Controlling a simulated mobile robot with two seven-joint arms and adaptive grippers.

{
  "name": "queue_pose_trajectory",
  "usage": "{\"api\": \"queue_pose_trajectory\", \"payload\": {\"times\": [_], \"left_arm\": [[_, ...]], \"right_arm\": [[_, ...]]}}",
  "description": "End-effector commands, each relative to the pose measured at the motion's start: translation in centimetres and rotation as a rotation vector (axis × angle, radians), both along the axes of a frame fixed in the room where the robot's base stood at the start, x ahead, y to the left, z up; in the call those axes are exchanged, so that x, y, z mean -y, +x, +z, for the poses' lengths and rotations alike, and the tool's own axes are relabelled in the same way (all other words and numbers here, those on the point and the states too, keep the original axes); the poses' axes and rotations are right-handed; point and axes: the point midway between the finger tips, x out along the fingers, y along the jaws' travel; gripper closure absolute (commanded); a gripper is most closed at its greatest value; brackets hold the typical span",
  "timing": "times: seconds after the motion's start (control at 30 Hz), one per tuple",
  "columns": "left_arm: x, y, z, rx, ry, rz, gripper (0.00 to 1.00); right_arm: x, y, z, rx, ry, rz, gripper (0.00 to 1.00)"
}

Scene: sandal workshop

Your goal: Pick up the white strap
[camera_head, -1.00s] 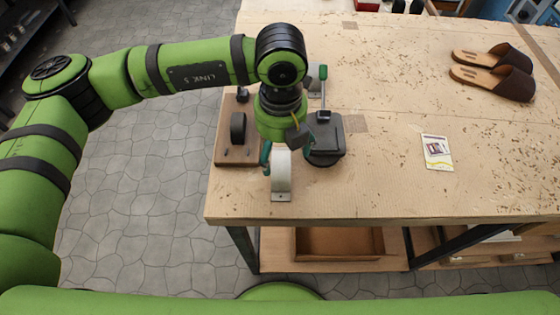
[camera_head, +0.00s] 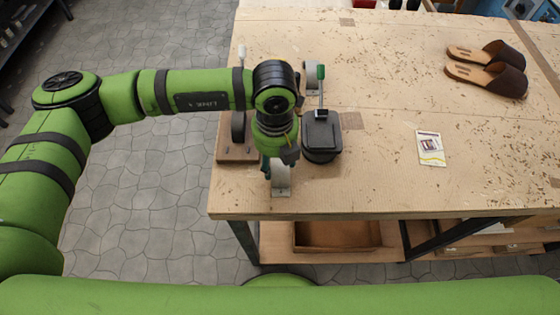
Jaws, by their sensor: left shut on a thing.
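The white strap (camera_head: 281,179) is a pale curved piece above a small metal foot at the near left of the wooden table (camera_head: 400,190). My left gripper (camera_head: 276,164) points down over it from behind and is shut on it. The gripper hides its upper part. I cannot tell whether the strap is clear of the foot below it. My right gripper is not in view.
A dark press-like block (camera_head: 320,135) with a green-handled lever stands just right of the gripper. A wooden-based tool (camera_head: 236,152) is on its left. A printed card (camera_head: 431,148) and brown sandals (camera_head: 487,72) lie to the right.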

Motion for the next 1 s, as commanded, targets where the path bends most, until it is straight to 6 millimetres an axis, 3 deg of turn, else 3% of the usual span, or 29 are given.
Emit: {"api": "queue_pose_trajectory", "payload": {"times": [0.27,0.53,1.0], "left_arm": [[0.0,0.0,0.3,0.001,-0.001,0.000,0.68],[0.3,0.1,3.9,0.005,-0.003,-0.003,0.68],[9.6,0.9,9.4,0.001,-0.001,-0.001,0.68]], "right_arm": [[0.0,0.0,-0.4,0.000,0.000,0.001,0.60],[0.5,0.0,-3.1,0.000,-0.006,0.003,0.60],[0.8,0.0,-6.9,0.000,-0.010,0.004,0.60]]}}
